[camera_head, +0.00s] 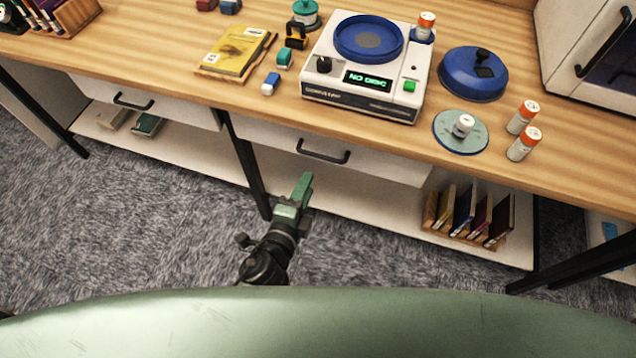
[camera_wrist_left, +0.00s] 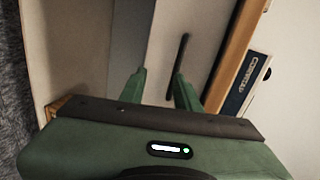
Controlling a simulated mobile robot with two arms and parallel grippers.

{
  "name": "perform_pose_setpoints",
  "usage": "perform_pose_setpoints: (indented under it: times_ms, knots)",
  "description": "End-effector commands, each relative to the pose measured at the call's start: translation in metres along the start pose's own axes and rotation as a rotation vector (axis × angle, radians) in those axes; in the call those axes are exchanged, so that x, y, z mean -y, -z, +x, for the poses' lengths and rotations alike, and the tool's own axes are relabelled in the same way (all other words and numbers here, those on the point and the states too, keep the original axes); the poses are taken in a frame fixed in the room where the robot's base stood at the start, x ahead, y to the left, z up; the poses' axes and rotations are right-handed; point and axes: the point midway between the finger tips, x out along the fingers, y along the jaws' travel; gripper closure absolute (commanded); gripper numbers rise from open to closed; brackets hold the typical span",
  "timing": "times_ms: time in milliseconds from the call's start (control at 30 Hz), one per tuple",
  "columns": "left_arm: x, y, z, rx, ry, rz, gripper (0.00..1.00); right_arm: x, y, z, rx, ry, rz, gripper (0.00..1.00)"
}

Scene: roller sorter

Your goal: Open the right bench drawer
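The right bench drawer (camera_head: 385,162) is a white front under the wooden bench top and looks shut. Its black bar handle (camera_head: 323,152) is at the middle of the front. My left gripper (camera_head: 303,182) is below and slightly left of this handle, apart from it. In the left wrist view, its two green fingers (camera_wrist_left: 160,82) are spread with nothing between them. The dark handle (camera_wrist_left: 181,55) lies beyond the fingertips, nearer the right finger, in front of the pale drawer front (camera_wrist_left: 205,40). My right gripper is not in view.
The left drawer (camera_head: 180,107) looks shut. A lower shelf (camera_head: 330,205) holds a rack of cases (camera_head: 470,218) at right. A black bench leg (camera_head: 250,165) stands left of my gripper. The bench top carries a white disc machine (camera_head: 355,95) and orange-capped bottles (camera_head: 524,143).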

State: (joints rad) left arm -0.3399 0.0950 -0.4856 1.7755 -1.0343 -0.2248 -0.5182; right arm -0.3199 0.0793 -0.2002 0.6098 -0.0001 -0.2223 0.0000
Motion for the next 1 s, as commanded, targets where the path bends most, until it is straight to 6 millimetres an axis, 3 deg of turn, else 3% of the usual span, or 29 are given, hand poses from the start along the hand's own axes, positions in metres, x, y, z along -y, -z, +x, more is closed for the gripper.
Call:
perform_pose_setpoints:
  times_ms: [100, 333, 633, 1000]
  knots:
    - [0.025, 0.005, 0.000, -0.006, 0.055, 0.054, 0.68, -0.002, 0.010, 0.003, -0.014, -0.002, 0.000, 0.50]
    - [0.032, 0.006, 0.028, -0.006, 0.062, 0.060, 0.68, -0.005, 0.033, -0.002, -0.049, -0.006, 0.000, 0.50]
    - [0.032, 0.007, 0.069, -0.007, 0.060, 0.058, 0.68, -0.005, 0.027, -0.002, -0.040, -0.005, 0.000, 0.50]
    - [0.031, 0.006, 0.076, -0.006, 0.058, 0.056, 0.68, -0.004, 0.019, -0.002, -0.027, -0.004, 0.000, 0.50]
